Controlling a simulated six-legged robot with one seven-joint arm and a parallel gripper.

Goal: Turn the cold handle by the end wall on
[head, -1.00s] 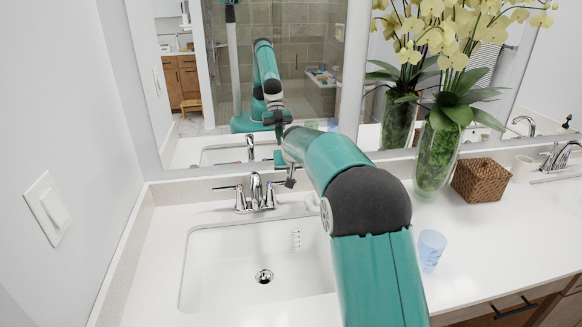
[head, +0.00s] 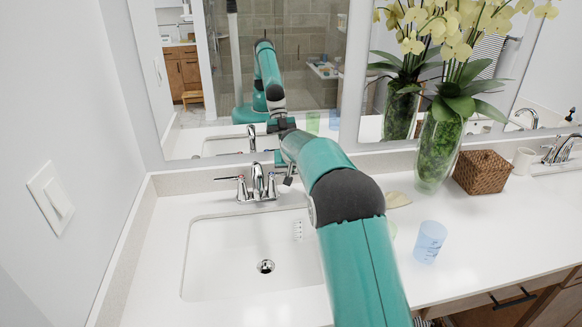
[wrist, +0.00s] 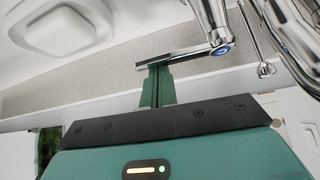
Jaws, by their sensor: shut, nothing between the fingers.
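The chrome tap (head: 257,182) by the left wall has a spout between two lever handles. Its left lever points toward the wall. The right, cold handle (head: 272,187) is partly hidden near my gripper (head: 289,180). In the wrist view the cold handle (wrist: 200,55) carries a blue dot, and its lever reaches left across the tips of my gripper (wrist: 156,72). My green fingers are shut and empty, very close to the lever's outer part. I cannot tell whether they touch it.
The white sink basin (head: 252,268) lies in front of the tap, and the mirror (head: 220,70) stands behind. A blue cup (head: 429,241), a glass vase (head: 438,150) of yellow orchids and a woven basket (head: 482,172) stand right of my arm. A light switch (head: 51,198) is on the left wall.

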